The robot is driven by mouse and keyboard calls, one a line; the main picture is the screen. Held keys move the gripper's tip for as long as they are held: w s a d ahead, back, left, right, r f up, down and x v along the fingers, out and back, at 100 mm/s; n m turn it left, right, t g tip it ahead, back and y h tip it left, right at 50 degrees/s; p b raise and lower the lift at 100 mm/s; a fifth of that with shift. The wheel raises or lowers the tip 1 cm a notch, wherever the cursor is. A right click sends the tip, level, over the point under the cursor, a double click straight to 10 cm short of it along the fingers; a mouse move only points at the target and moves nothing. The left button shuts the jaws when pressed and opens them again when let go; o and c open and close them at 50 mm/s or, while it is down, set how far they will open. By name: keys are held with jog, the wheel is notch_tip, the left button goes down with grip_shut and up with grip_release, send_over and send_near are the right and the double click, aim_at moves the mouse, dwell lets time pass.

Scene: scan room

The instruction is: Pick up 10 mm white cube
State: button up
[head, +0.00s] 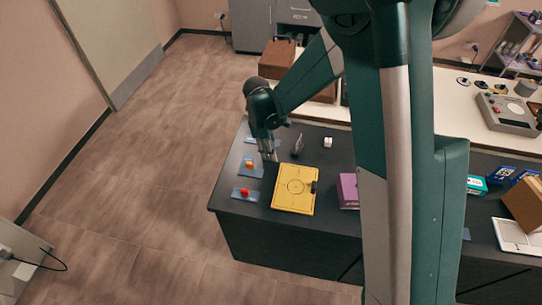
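A small white cube (327,142) sits on the dark tabletop (228,188), near its back edge. It looks upright and nothing touches it. My gripper (270,157) points down over the left part of the table, to the left of the white cube and clearly apart from it. The fingers are small and dark here, so I cannot tell whether they are open or shut. I see nothing clearly held between them.
A yellow board (288,203) with a printed circle lies in front of my gripper. An orange block (250,164) and a red block (244,192) sit on blue pads at the left. A dark upright object (298,146) stands between gripper and cube. A purple box (347,190) is front right.

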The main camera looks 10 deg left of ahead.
jog(key=shift+r, duration=0.2)
jog(key=shift+r+p, duration=0.7)
jog(key=shift+r, duration=4.15)
jog(key=shift+s+d, duration=0.1)
